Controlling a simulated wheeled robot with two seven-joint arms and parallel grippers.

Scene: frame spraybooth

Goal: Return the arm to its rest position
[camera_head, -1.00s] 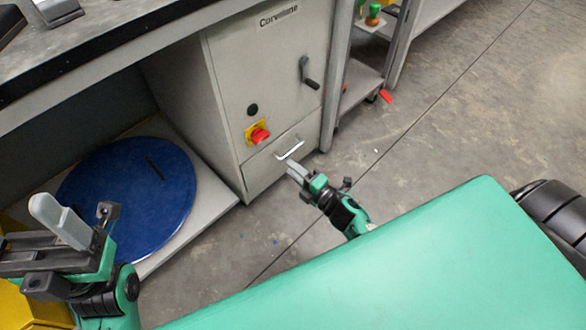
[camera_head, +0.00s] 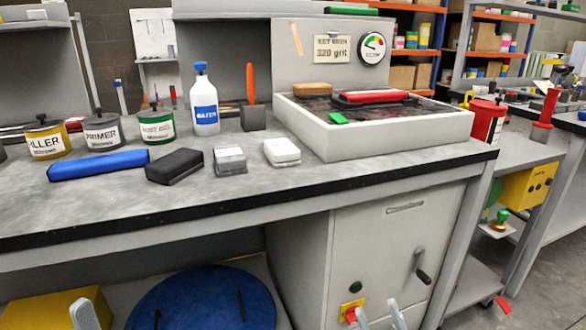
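My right gripper (camera_head: 379,316) shows only as two pale fingertips at the bottom edge, in front of the grey cabinet (camera_head: 385,255). The fingertips stand apart with nothing visible between them; the rest of the arm is below the picture. My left gripper (camera_head: 85,315) shows as one pale finger at the bottom left; its other finger and any gap are hidden. The cabinet's black handle (camera_head: 420,266) and red switch on a yellow plate (camera_head: 351,311) lie close to the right fingertips in the picture.
The workbench (camera_head: 240,188) spans the view above the grippers. It bears cans, a water bottle (camera_head: 204,100), sanding blocks and a white-rimmed tray (camera_head: 390,146). A blue disc (camera_head: 205,300) lies on the shelf below.

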